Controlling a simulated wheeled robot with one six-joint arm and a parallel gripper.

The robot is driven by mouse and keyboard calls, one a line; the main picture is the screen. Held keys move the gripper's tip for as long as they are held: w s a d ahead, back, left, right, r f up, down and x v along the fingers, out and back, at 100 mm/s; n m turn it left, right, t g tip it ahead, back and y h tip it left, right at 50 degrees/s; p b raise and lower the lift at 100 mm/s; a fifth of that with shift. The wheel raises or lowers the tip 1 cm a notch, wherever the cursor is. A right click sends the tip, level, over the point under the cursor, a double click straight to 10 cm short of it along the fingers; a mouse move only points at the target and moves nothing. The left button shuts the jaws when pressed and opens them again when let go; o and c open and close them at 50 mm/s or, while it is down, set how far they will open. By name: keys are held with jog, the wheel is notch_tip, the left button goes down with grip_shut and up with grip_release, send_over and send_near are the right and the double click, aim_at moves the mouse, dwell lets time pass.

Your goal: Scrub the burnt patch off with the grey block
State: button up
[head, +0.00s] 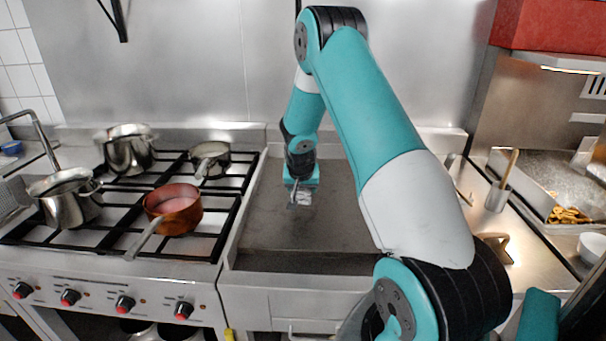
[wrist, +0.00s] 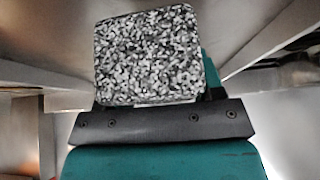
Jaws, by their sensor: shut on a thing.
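My gripper (head: 301,196) points down over the flat grey griddle plate (head: 270,222) beside the stove. It is shut on the grey block (wrist: 147,55), which shows in the wrist view as a speckled black-and-white block between the jaws. In the head view the block is small at the fingertips, at or just above the plate; I cannot tell whether it touches. I cannot make out a distinct burnt patch; the plate has only faint darker smudges, and my gripper and arm hide part of it.
Left of the plate is a gas stove with a copper pan (head: 173,208) and steel pots (head: 130,150). The plate has raised walls at the back and sides. On the right counter stand a metal holder (head: 497,197) with a wooden-handled tool and a white bowl (head: 592,246).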

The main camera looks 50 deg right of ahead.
jog(key=shift+r+p, duration=0.65)
jog(key=shift+r, duration=0.8)
